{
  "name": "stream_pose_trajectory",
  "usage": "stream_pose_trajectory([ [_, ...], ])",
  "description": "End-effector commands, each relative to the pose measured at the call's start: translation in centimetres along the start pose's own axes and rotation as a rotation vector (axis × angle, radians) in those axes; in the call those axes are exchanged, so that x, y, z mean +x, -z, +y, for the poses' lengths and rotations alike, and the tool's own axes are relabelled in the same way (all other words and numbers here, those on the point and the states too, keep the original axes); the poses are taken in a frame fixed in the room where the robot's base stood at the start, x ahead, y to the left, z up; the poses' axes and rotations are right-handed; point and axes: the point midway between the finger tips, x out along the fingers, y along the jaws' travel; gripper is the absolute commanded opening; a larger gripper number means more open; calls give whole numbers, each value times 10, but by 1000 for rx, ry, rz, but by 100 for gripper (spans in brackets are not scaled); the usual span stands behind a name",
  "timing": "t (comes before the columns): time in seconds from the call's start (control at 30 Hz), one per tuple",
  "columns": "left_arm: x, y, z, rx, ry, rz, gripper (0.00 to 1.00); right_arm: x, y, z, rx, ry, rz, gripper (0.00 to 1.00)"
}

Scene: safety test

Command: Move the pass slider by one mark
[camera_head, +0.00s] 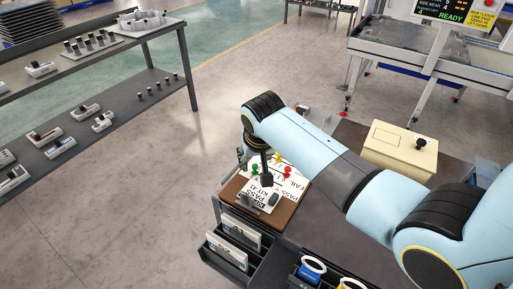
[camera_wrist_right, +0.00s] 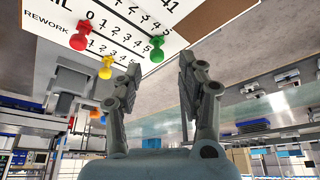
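A white score sheet (camera_head: 291,187) lies on a brown board (camera_head: 233,188) and carries PASS, FAIL and KIT 41 lettering. A green slider knob (camera_head: 255,170), a yellow one (camera_head: 278,158) and a red one (camera_head: 287,172) stand on it. My right gripper (camera_head: 266,181) is low over the sheet by the green knob. In the right wrist view my right gripper (camera_wrist_right: 161,62) is open, and the green knob (camera_wrist_right: 157,48) appears between its fingertips, untouched as far as I can tell. The red knob (camera_wrist_right: 80,36) and yellow knob (camera_wrist_right: 107,67) appear left of the fingers. My left gripper is out of view.
A dark tray with card slots (camera_head: 226,251) is in front of the board. Blue and yellow round containers (camera_head: 311,268) stand at the bottom. Shelves with parts (camera_head: 75,140) stand at left; open floor lies between.

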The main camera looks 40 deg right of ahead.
Motion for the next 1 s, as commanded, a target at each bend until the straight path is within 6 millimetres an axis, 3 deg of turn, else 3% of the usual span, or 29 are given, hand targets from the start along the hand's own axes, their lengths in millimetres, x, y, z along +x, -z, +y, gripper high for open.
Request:
stream_pose_trajectory([
  [0.2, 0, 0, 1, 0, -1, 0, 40, -50, 1, -1, -1, 3, 4, 40],
  [0.4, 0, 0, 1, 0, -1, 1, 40, -81, 1, -1, -1, 1, 3, 40],
  [0.6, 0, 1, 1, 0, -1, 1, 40, -91, 0, -1, -1, 1, 1, 40],
  [1.0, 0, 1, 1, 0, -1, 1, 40, -91, 0, -1, -1, 1, 1, 40],
])
